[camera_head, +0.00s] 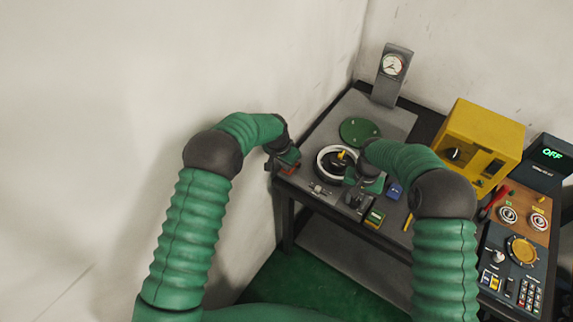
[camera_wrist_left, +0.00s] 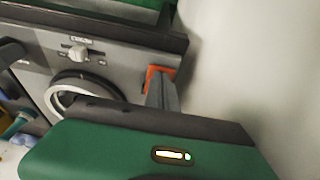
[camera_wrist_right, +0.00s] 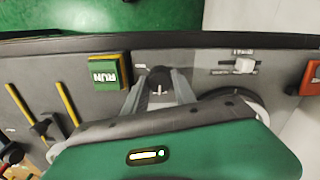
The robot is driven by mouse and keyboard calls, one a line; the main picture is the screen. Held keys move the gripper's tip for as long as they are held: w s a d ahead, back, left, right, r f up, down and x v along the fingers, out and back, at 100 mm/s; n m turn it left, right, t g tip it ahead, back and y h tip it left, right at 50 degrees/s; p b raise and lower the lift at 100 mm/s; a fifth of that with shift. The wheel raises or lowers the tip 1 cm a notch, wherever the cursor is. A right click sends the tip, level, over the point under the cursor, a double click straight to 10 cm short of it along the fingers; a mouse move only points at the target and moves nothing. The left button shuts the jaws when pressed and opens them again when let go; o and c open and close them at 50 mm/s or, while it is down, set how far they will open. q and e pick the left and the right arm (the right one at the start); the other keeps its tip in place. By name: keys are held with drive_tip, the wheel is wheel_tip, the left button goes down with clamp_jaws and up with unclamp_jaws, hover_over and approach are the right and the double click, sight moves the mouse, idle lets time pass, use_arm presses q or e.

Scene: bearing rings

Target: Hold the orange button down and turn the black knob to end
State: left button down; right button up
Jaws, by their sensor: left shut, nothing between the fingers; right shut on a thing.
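The orange button (camera_wrist_left: 152,74) is at the panel's edge in the left wrist view. It also shows in the right wrist view (camera_wrist_right: 312,78). My left gripper (camera_wrist_left: 163,82) is shut and empty, its fingertips at the button and seemingly against it; how far it is pressed cannot be told. The black knob (camera_wrist_right: 160,78), with a white mark, stands on the grey panel between a green RUN button and a slider. My right gripper (camera_wrist_right: 157,88) is shut on the knob, one finger on each side. In the head view, my left gripper (camera_head: 287,163) is at the panel's left corner.
The green RUN button (camera_wrist_right: 107,73) sits close beside the right gripper. The white slider (camera_wrist_right: 245,65) and a round ring fixture (camera_head: 337,163) are between my grippers. A yellow box (camera_head: 480,140) and a control panel (camera_head: 515,265) stand to the right. A wall is left of the table.

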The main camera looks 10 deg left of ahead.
drive_tip(key=m, duration=1.9)
drive_tip(key=o, duration=0.9)
